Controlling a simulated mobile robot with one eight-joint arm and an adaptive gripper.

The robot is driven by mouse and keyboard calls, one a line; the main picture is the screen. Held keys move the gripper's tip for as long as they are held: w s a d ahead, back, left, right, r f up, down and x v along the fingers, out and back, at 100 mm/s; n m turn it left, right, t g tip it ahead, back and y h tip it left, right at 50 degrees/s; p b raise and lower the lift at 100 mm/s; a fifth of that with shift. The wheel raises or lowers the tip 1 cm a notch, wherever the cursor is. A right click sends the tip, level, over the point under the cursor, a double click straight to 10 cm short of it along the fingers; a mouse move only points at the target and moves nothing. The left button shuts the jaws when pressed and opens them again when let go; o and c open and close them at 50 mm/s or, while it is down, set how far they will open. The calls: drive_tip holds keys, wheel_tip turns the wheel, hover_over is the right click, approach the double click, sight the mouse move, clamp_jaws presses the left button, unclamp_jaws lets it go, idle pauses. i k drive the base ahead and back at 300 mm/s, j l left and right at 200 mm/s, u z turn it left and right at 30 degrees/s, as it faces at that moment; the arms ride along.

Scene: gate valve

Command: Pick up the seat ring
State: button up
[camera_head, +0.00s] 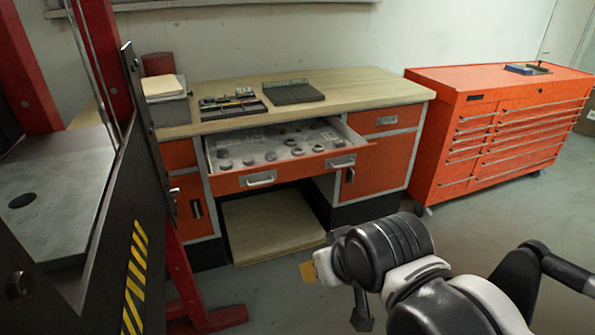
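An open drawer (225,183) sticks out of the orange workbench and holds several small round grey metal parts. A ring-like part (317,144) lies toward its right side and another (297,152) lies near its middle. They are too small to tell which one is the seat ring. My gripper (361,312) is at the lower middle, in front of and below the drawer, apart from it. Only a dark piece of it shows beneath my wrist; its fingertips cannot be made out, and I see nothing held.
The wooden bench top (365,88) carries a tool tray (232,104), a dark grooved mat (292,92) and a grey bin (167,105). An orange tool chest (500,125) stands right. A red-framed machine (95,230) with hazard stripes blocks the left. Floor before the chest is clear.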

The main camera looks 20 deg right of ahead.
sight(322, 148)
drive_tip(key=i+l, duration=0.6)
drive_tip(key=i, duration=0.15)
drive_tip(key=i+l, duration=0.65)
drive_tip(key=i, duration=0.1)
